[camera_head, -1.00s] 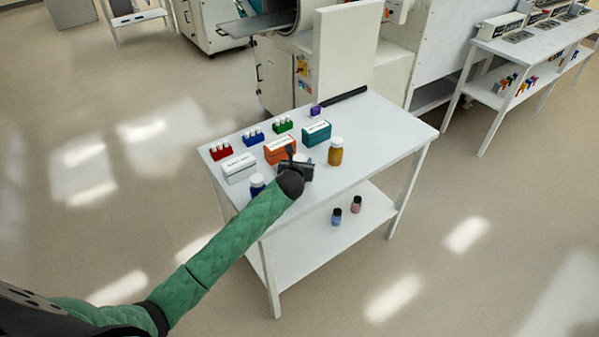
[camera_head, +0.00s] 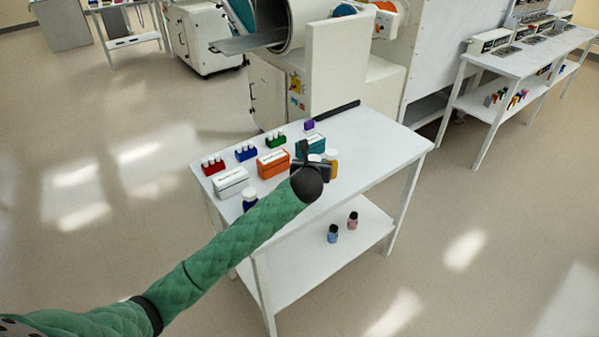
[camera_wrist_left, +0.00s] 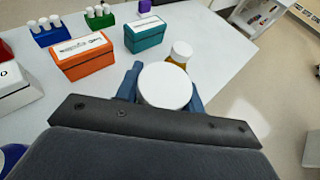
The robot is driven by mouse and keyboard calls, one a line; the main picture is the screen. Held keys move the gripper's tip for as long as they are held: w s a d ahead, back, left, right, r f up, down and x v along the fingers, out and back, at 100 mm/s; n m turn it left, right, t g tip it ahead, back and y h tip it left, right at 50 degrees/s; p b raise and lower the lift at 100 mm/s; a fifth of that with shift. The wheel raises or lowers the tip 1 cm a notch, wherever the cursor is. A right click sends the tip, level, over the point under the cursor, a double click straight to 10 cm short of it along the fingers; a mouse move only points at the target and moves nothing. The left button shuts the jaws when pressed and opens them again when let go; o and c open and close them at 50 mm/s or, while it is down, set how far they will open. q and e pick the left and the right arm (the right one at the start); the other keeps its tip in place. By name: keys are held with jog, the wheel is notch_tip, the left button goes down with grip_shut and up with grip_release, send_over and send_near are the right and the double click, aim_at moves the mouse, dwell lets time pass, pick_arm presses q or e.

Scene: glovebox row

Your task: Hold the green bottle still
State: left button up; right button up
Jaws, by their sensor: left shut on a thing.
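My left gripper (camera_head: 312,160) is over the white table (camera_head: 378,140), beside the amber bottle (camera_head: 332,165). In the left wrist view its blue fingers (camera_wrist_left: 166,95) stand on both sides of a white-capped bottle (camera_wrist_left: 165,84), and they are shut on it. Only the round white cap shows clearly there. The body is hidden below the cap and by the gripper, so I cannot tell whether it is green. The amber bottle also shows in the left wrist view (camera_wrist_left: 180,56), just beyond the held one. My right gripper is not in view.
An orange box (camera_head: 273,165), a teal box (camera_head: 312,145) and a white box (camera_head: 231,182) stand near the gripper. A blue bottle (camera_head: 250,198) is at the near edge. Small vial racks (camera_head: 246,152) line the far left. The table's right part is clear. Two small bottles (camera_head: 333,233) stand on the lower shelf.

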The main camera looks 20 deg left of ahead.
pick_arm(q)
jog(key=shift+s+d+r+b, duration=0.2)
jog(key=shift+d+r, duration=0.3)
jog(key=shift+d, duration=0.25)
jog(key=shift+s+d+r+b, duration=0.2)
jog(key=shift+d+r, duration=0.3)
jog(key=shift+d, duration=0.25)
jog(key=shift+s+d+r+b, duration=0.2)
jog(key=shift+d+r, duration=0.3)
jog(key=shift+d, duration=0.25)
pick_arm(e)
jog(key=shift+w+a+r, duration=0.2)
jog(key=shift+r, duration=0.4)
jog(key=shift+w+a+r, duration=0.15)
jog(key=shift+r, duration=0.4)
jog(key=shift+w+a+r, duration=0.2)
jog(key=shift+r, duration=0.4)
pick_arm(q)
jog(key=o, duration=0.7)
grip_shut()
jog(key=shift+f, duration=0.1)
